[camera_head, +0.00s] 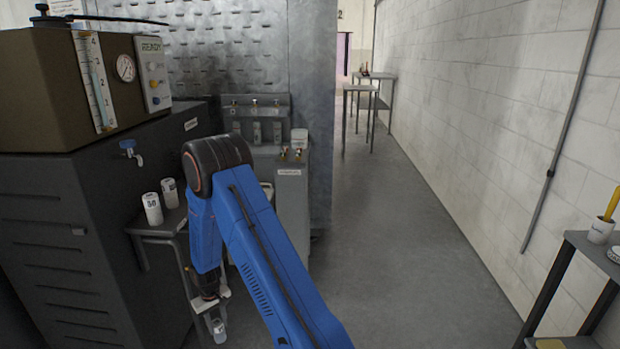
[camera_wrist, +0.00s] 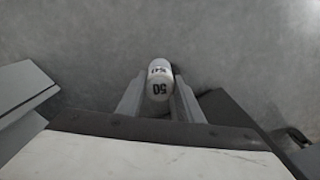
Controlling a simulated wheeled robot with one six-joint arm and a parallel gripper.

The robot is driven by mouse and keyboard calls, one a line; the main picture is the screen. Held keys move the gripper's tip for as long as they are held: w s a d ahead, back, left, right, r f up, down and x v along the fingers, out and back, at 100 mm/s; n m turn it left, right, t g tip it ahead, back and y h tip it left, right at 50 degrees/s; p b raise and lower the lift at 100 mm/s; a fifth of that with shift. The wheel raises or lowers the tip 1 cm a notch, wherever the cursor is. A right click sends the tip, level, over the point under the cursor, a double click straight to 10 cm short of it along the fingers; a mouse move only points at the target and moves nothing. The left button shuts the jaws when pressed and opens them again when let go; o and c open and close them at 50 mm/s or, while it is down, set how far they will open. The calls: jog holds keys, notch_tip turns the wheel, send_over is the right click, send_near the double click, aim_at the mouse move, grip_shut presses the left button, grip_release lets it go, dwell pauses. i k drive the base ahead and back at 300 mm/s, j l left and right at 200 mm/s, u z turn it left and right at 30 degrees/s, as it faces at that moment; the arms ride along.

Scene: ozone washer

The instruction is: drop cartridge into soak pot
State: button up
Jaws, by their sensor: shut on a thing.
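My gripper (camera_head: 214,318) hangs low at the end of my blue arm, in front of the grey cabinet in the head view. It is shut on a small white cartridge (camera_head: 219,331). The wrist view shows the cartridge (camera_wrist: 159,80) between the two fingers, with a dark "50" and a pale cap end.
Two white labelled cylinders (camera_head: 152,208) stand on a small side table (camera_head: 165,229) left of my arm. The dark cabinet (camera_head: 90,240) bears a brown gauge unit (camera_head: 70,85). A grey sink unit (camera_head: 292,200) stands behind my arm. A shelf (camera_head: 585,246) stands right; the aisle between is clear.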

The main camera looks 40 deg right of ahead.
aim_at(299, 139)
jog(key=i+z, duration=0.5)
jog(key=z, duration=0.25)
jog(key=i+j+z, duration=0.35)
jog(key=k+l, duration=0.1)
